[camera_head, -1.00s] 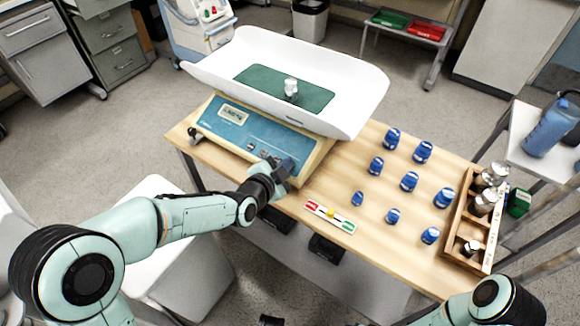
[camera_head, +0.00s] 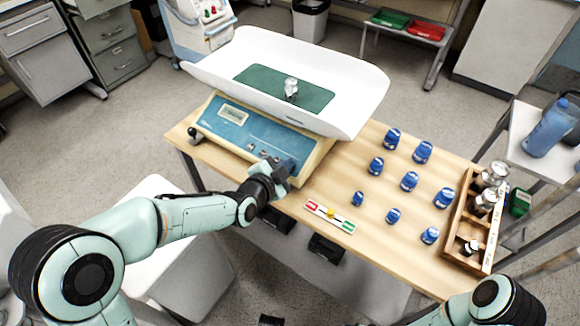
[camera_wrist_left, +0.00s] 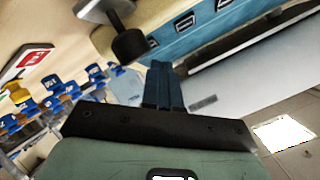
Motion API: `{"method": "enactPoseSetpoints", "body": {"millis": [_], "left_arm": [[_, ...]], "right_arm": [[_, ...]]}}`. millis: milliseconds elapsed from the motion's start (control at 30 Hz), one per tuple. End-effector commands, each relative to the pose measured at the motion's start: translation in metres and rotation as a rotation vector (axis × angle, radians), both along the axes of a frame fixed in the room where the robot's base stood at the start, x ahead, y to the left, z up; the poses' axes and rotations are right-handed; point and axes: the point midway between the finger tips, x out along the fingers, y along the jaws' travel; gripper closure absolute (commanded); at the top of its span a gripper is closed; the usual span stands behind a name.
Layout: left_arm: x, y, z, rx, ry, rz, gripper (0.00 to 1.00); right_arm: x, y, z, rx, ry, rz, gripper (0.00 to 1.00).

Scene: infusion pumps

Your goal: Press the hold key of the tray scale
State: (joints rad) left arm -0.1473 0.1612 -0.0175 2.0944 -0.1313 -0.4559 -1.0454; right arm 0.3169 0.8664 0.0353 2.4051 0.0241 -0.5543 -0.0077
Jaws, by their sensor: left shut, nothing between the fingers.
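The tray scale has a white tray (camera_head: 350,95) above a blue front panel (camera_head: 245,132) with a small display (camera_head: 233,113) and a row of keys. The digits and key labels are too small to read. My left gripper (camera_head: 285,168) is shut and empty, with its fingertips at the right part of the panel. In the left wrist view the shut fingers (camera_wrist_left: 162,85) point toward the blue panel, where dark-framed keys (camera_wrist_left: 185,22) show. I cannot tell whether the fingertips touch a key. My right gripper is out of view; only part of that arm shows at lower right.
A small metal weight (camera_head: 291,87) stands on the tray's green mat (camera_head: 258,78). A red-yellow-green strip (camera_head: 330,216) lies near the front edge. A wooden rack (camera_head: 459,225) holds metal weights.

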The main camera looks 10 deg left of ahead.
Motion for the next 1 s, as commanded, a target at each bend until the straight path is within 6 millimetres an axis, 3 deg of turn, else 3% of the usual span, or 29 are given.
{"method": "enactPoseSetpoints", "body": {"millis": [1000], "left_arm": [[0.0035,-0.0013,-0.0084,0.0,0.0,0.0,1.0]], "right_arm": [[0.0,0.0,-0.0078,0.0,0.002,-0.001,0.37]]}}
